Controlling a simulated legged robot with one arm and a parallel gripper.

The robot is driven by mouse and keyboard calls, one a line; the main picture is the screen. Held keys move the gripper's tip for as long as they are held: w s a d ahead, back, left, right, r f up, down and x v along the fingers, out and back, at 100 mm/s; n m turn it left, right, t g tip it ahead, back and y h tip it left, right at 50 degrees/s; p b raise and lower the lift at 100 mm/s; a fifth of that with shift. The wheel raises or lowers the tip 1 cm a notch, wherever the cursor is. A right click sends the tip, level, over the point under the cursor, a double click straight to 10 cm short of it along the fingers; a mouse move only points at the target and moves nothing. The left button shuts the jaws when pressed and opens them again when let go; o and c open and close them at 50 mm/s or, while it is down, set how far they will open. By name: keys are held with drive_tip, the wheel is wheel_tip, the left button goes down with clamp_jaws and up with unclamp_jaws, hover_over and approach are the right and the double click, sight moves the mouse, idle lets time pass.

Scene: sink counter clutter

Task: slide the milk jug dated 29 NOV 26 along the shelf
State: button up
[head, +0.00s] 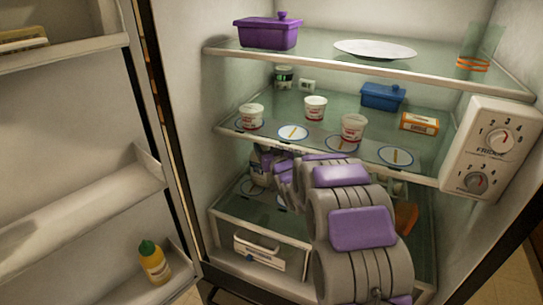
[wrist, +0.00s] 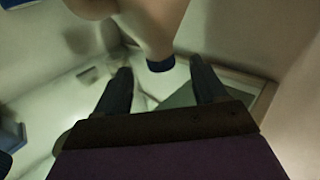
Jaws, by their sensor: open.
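A pale, jug-like container (wrist: 150,28) with a blue cap (wrist: 160,65) fills the top middle of the wrist view. No date is legible on it, so I cannot tell whether it is the 29 NOV 26 milk jug. My gripper (wrist: 160,78) is open, its two dark fingers apart on either side of the blue cap; contact cannot be told. In the head view my arm reaches into the fridge at the lower shelf (head: 230,205) and hides much of that level, including any jug behind it.
The middle shelf (head: 268,146) above my arm holds white tubs (head: 352,127), round discs (head: 293,133), a blue box (head: 383,96) and an orange carton (head: 420,123). A control box (head: 492,148) juts out at right. A drawer (head: 260,250) is below; the open door is left.

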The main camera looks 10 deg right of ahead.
drive_tip(key=shift+w, duration=1.4)
drive_tip(key=shift+w+a, duration=0.3)
drive_tip(key=shift+w, duration=0.2)
clamp_jaws()
